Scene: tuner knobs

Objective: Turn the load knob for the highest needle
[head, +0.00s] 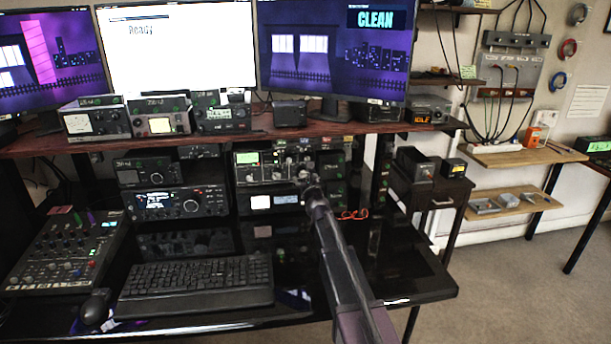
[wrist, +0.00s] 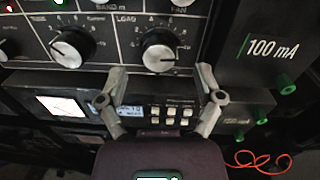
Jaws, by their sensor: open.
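The load knob (wrist: 158,50) is a round black knob with a pale dial face, under the word LOAD on a dark tuner panel in the wrist view. My gripper (wrist: 161,69) is open, with one finger at each side just below and in front of the knob. It does not visibly grip the knob. In the head view my gripper (head: 308,186) is at the right part of the tuner front (head: 272,166) and hides part of it. A white meter window (wrist: 60,106) sits on the unit below, at left; its needle is too small to read.
A similar knob labelled Tune (wrist: 73,47) is left of the load knob. A box marked 100 mA (wrist: 268,50) stands close at the right. A red cable (wrist: 262,161) lies below it. A keyboard (head: 195,284) and a mixer (head: 65,250) lie on the desk.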

